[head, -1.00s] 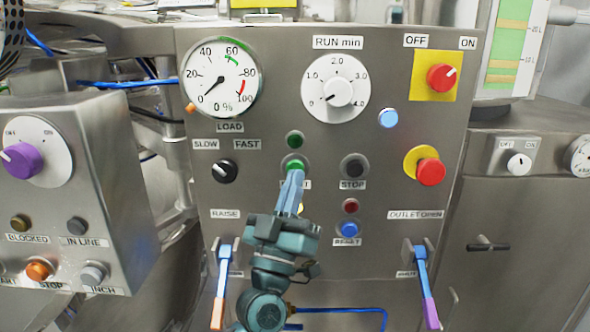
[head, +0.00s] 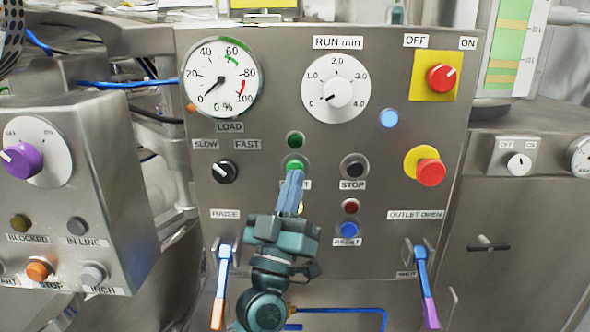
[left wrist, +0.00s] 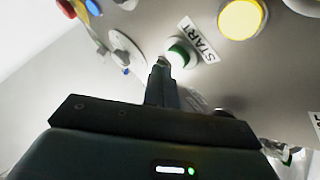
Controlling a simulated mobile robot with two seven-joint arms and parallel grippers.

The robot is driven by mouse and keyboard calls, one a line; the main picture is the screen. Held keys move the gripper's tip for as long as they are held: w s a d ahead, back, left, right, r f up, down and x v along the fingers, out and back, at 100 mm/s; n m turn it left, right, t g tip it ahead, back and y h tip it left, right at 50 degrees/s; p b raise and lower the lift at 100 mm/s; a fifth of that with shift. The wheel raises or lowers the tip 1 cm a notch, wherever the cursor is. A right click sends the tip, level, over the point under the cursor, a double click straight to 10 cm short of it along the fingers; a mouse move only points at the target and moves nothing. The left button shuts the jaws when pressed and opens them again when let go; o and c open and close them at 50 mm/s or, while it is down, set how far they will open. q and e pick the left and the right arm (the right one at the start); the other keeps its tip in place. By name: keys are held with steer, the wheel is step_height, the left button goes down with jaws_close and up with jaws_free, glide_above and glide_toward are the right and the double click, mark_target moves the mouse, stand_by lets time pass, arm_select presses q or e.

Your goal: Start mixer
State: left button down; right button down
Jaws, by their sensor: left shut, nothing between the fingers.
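The green START button (head: 295,166) is on the steel mixer panel, in a pale ring. The START label is mostly hidden by my fingers in the head view, but the label (left wrist: 197,39) is readable in the left wrist view. My left gripper (head: 293,174) is shut and empty, its fingers pointing up the panel with the tips just below the button. In the left wrist view the fingertips (left wrist: 160,66) are beside the green button (left wrist: 181,54); I cannot tell whether they touch it. The load gauge (head: 221,84) needle is near 0. My right gripper is out of view.
A RUN min dial (head: 338,93) and a red OFF/ON switch (head: 441,78) are above. A black STOP button (head: 354,167) and a red mushroom button (head: 430,172) are to the right. Blue-handled levers flank my arm. A control box (head: 75,190) projects at left.

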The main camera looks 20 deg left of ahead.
arm_select(q)
steer(key=shift+w, duration=0.1)
stand_by(0.5)
steer(key=shift+w+a, duration=0.1)
steer(key=shift+w, duration=0.2)
steer(key=shift+w+a, duration=0.15)
steer(key=shift+w, duration=0.25)
stand_by(0.6)
stand_by(0.4)
steer(key=shift+s+d+p, duration=0.25)
steer(key=shift+s+p, duration=0.15)
steer(key=shift+s, duration=0.4)
